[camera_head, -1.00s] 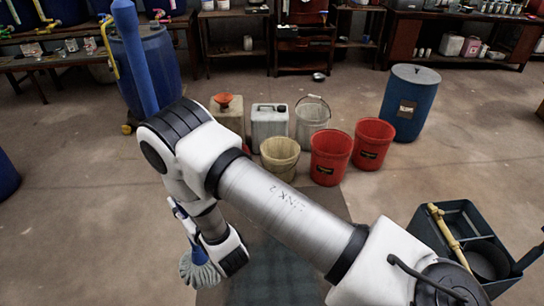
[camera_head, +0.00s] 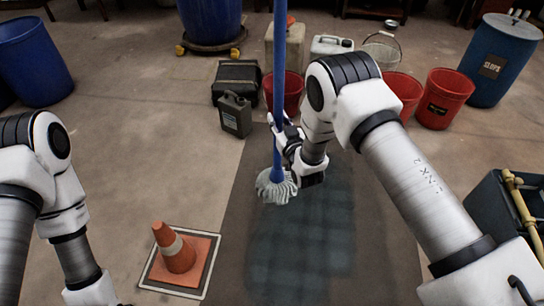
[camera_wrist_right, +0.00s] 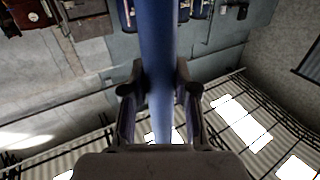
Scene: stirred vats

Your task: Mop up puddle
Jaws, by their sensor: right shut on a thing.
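The mop has a long blue handle (camera_head: 279,70) and a grey-white string head (camera_head: 275,188). It stands close to upright in the head view. My right gripper (camera_head: 283,142) is shut on the handle a little above the mop head. In the right wrist view the blue handle (camera_wrist_right: 159,45) runs between the two fingers. A dark bluish wet-looking patch (camera_head: 305,245), the puddle, lies on a darker floor strip; the mop head is at its upper left edge. I cannot tell if the strings touch the floor. My left arm is at the left; its gripper is out of frame.
An orange cone (camera_head: 177,254) stands on a square base left of the patch. A dark jerrycan (camera_head: 235,115), a black case (camera_head: 236,80) and red buckets (camera_head: 444,100) stand beyond. A dark bin (camera_head: 490,215) is at the right, a blue drum (camera_head: 499,55) behind it.

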